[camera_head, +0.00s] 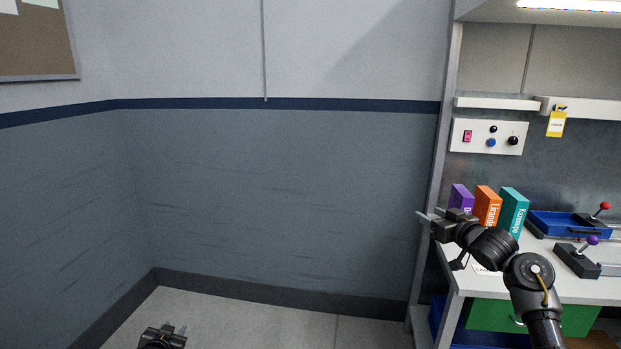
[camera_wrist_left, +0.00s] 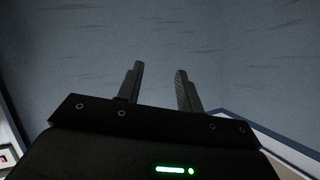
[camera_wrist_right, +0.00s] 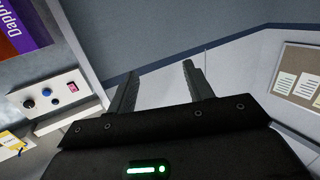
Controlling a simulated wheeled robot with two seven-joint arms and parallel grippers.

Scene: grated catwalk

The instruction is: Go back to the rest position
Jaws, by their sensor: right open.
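My left gripper (camera_head: 176,330) shows at the bottom edge of the head view, low over the floor. In the left wrist view its two fingers (camera_wrist_left: 160,90) stand apart with nothing between them, facing the blue-grey wall. My right gripper (camera_head: 428,218) is at the left edge of the workbench in the head view, beside the row of boxes and pointing left. In the right wrist view its fingers (camera_wrist_right: 158,88) are apart and empty, with only wall behind them.
The workbench (camera_head: 600,288) on the right holds a purple box (camera_head: 461,198), an orange box (camera_head: 487,206), a teal box (camera_head: 513,210), a blue tray (camera_head: 560,226) and levers. A bench upright (camera_head: 436,170) stands close to my right gripper. The floor (camera_head: 260,318) at left is clear.

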